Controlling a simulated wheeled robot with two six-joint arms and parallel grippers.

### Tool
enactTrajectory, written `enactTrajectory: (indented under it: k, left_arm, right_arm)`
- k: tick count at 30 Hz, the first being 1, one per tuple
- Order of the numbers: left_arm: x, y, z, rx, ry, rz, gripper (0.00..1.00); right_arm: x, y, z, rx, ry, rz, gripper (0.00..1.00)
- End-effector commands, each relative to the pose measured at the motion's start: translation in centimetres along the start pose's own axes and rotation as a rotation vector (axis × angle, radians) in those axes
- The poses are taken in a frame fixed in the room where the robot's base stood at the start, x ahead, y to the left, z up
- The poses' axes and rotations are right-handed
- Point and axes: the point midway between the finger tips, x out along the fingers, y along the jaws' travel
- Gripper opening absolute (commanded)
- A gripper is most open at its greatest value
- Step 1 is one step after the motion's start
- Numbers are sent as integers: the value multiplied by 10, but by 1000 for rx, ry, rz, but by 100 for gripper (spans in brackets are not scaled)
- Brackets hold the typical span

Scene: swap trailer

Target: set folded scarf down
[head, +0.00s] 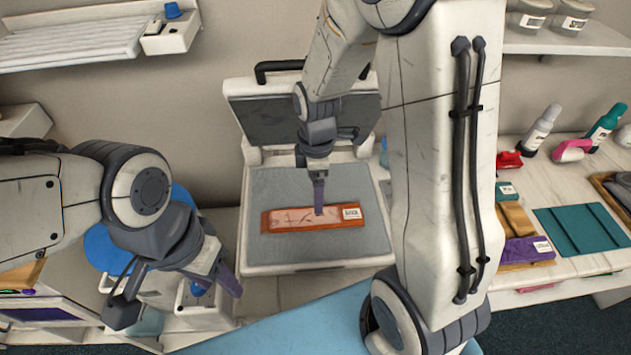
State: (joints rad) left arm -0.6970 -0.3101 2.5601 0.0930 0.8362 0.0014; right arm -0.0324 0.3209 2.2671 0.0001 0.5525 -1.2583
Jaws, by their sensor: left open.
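A folded orange-and-pink scarf (290,220) with a white label at its right end lies flat on the grey pad of an open press (262,186). My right gripper (319,205) points straight down with its tips at the scarf, right of its middle. Its fingers are seen edge-on, so I cannot tell whether they touch or hold the cloth. My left gripper (180,296) is at the lower left, open and empty, its fingers spread wide, well apart from the scarf.
The press's raised lid (250,112) stands behind the pad. On the right counter (585,265) are a teal folded cloth (583,230), a purple folded item (525,249), bottles (542,130) and a red object (509,160). A blue round thing (105,250) sits behind my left gripper.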

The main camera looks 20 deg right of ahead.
Motion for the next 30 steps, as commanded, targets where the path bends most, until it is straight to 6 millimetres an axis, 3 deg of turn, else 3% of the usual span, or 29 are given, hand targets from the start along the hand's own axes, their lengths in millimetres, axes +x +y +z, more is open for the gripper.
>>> enactTrajectory:
  k: [8, 11, 15, 21, 25, 30]
  left_arm:
    - [3, 0, 0, 0, 0, 0, 50]
    - [3, 0, 0, 0, 0, 0, 50]
    - [3, 0, 0, 0, 0, 0, 50]
    - [3, 0, 0, 0, 0, 0, 50]
    - [3, 0, 0, 0, 0, 0, 50]
    - [3, 0, 0, 0, 0, 0, 50]
  right_arm:
    - [-29, -7, -7, 17, 3, 3, 100]
    - [-44, -31, -28, 88, 14, 7, 100]
    - [-70, -92, -61, 264, 42, 5, 100]
    - [-90, -174, -74, 517, 71, -29, 100]
    - [-95, -201, -72, 615, 75, -47, 100]
    - [-95, -210, -72, 655, 73, -54, 100]
